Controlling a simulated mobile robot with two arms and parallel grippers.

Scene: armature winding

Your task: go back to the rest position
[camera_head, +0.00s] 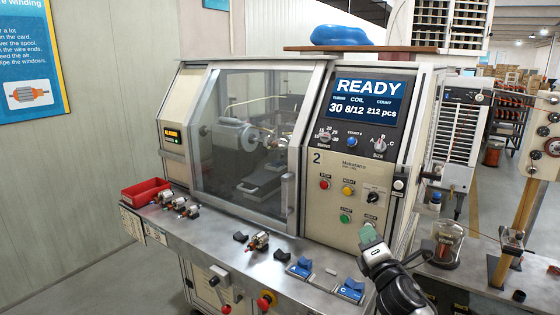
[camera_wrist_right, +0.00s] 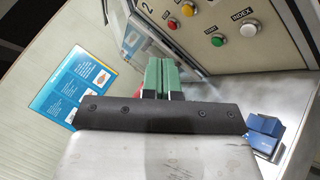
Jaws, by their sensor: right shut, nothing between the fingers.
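My right gripper (camera_head: 368,234) is in front of the lower right of the winding machine's control panel (camera_head: 335,170), near the INDEX label. Its green fingertips are together with nothing between them. In the right wrist view the shut green fingers (camera_wrist_right: 158,76) point toward the machine, left of the green START button (camera_wrist_right: 217,41) and the white INDEX button (camera_wrist_right: 247,30). I cannot tell from the head view whether the fingertips touch the panel. My left gripper is not in view.
The machine's display (camera_head: 370,97) reads READY. The metal ledge (camera_head: 225,235) holds a red bin (camera_head: 147,192), several armatures and blue blocks (camera_head: 300,267). A glass jar (camera_head: 447,245) and wooden post (camera_head: 515,235) stand to the right of my right arm.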

